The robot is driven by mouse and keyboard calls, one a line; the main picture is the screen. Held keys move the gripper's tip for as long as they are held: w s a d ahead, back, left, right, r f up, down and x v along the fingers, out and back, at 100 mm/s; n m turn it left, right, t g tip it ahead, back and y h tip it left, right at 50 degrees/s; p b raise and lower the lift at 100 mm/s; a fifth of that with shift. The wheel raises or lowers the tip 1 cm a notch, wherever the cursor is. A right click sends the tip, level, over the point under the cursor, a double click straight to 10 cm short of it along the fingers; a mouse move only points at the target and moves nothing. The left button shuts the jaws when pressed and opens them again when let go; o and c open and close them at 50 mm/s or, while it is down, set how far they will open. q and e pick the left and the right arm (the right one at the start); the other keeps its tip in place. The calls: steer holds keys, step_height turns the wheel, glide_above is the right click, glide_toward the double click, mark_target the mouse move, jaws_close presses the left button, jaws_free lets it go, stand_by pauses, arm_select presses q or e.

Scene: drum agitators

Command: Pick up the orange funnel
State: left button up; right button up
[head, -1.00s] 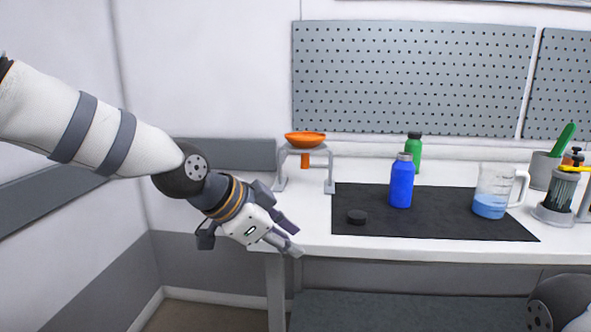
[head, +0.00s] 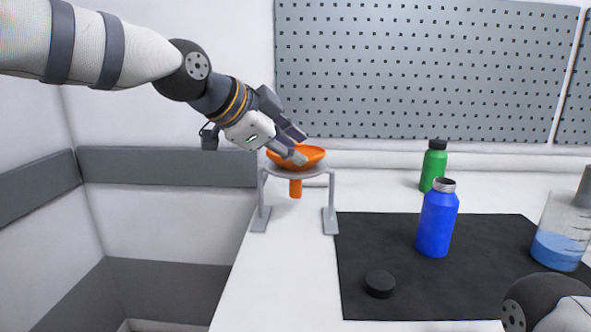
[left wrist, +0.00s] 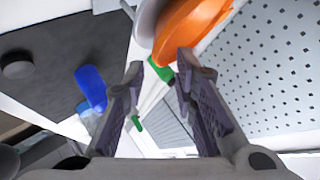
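The orange funnel (head: 312,154) sits upright in the ring of a grey stand (head: 328,190), its spout hanging below the ring. In the left wrist view the two fingers (left wrist: 162,68) are apart, with the funnel (left wrist: 188,28) at the top, near the tip of the right-hand finger. I cannot tell whether a finger touches it. My right gripper is out of view.
A blue open bottle (head: 437,222), a black cap (head: 380,284) and a beaker of blue liquid (head: 560,245) are on the black mat (head: 400,310). A green bottle (head: 433,168) stands behind. A pegboard (head: 420,70) is on the back wall.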

arm_select(q)
steer(key=x, duration=0.4)
steer(key=shift+s+d, duration=0.1)
steer(key=shift+d, duration=0.15)
steer(key=shift+r, duration=0.1)
jaws_close()
